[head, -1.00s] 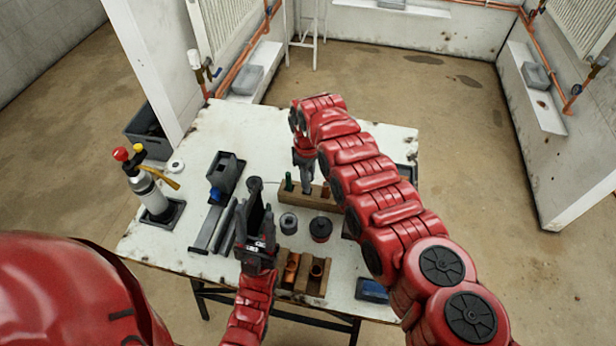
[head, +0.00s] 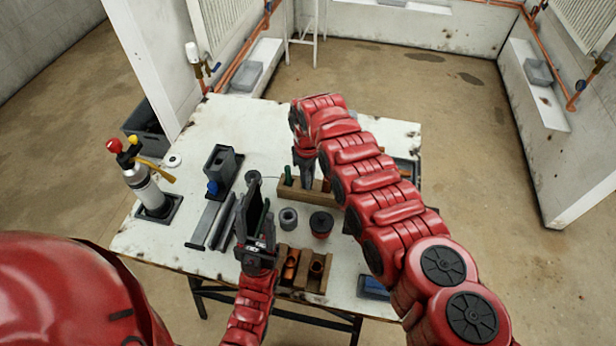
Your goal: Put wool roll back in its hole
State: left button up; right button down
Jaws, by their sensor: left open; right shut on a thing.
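My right gripper (head: 307,180) points down at the long wooden block (head: 291,192) in the middle of the table. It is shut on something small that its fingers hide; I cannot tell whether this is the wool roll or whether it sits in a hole. A green item (head: 288,174) stands upright in the block, left of the gripper. My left gripper (head: 254,205) is open, its fingers spread above the table, left of a small grey roll (head: 288,218). I cannot tell whether that roll is the wool roll.
A dark red-and-black tin (head: 321,224) stands right of the grey roll. A wooden holder with copper fittings (head: 290,265) is at the front. The table's back left is clear.

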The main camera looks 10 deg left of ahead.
jog(key=shift+f, duration=0.3)
jog(key=c, duration=0.7)
grip_release()
jog(key=shift+o, duration=0.2)
jog(key=shift+r, duration=0.15)
jog(key=shift+r+p, duration=2.55)
jog(key=shift+r, duration=0.85)
